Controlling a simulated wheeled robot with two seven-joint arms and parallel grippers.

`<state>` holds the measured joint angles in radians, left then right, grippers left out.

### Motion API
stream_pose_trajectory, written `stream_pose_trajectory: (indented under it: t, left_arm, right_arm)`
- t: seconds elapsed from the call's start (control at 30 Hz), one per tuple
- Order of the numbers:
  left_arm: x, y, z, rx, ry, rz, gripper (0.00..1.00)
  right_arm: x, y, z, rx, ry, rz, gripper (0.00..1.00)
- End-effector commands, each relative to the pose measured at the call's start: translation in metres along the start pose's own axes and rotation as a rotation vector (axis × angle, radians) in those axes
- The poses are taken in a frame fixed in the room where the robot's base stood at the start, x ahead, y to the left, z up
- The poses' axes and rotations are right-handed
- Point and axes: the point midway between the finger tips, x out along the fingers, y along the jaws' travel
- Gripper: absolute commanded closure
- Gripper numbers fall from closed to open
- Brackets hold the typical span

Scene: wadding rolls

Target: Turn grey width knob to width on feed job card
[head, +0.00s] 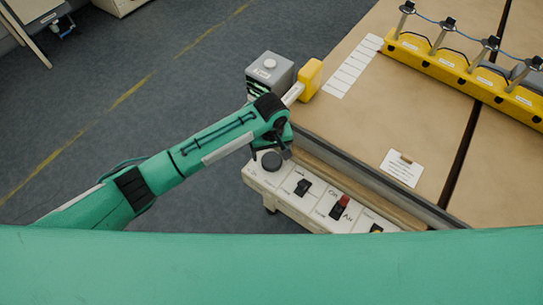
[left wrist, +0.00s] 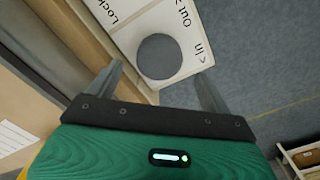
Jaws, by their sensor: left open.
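A round dark grey knob (head: 271,161) sits at the left end of the white control panel (head: 325,213). It also shows in the left wrist view (left wrist: 159,56), beside printed words that read "In", "Out" and "Lock". My left gripper (head: 274,150) is just above the knob. In the left wrist view my left gripper (left wrist: 159,74) is open, with one finger on each side of the knob; I cannot tell whether either touches it. A white card (head: 402,168) lies on the brown surface; its print is too small to read. My right gripper is not in view.
Black switches (head: 302,187) and a red-topped control (head: 342,203) stand along the panel. A grey box (head: 268,75) and a yellow block (head: 310,78) are beyond my left wrist. A yellow bar (head: 465,75) with several metal posts crosses the brown surface.

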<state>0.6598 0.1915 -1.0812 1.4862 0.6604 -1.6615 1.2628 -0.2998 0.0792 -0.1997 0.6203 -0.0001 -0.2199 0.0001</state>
Motion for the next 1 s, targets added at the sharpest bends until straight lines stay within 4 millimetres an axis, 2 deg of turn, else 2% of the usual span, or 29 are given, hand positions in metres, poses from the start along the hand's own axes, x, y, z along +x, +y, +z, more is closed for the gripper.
stream_pose_trajectory:
  t: [0.1, 0.3, 0.67, 0.8, 0.9, 1.0]
  left_arm:
    - [0.021, -0.001, 0.001, 0.001, -0.002, -0.002, 0.17]
    - [0.042, 0.001, 0.001, 0.001, -0.001, 0.0, 0.17]
    - [0.047, 0.001, 0.001, 0.002, 0.0, 0.002, 0.17]
    - [0.047, 0.001, 0.0, 0.002, 0.0, 0.002, 0.45]
    - [0.047, 0.001, 0.0, 0.002, 0.0, 0.001, 0.62]
    - [0.047, 0.001, 0.0, 0.003, 0.0, 0.001, 0.62]
  right_arm:
    - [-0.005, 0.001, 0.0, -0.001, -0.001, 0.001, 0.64]
    - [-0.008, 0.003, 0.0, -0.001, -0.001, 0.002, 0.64]
    - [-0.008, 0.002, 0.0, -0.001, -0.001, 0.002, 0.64]
    - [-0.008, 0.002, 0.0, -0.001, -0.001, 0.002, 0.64]
    - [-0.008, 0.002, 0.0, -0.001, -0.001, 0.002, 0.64]
    - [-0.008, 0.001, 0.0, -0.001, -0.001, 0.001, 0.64]
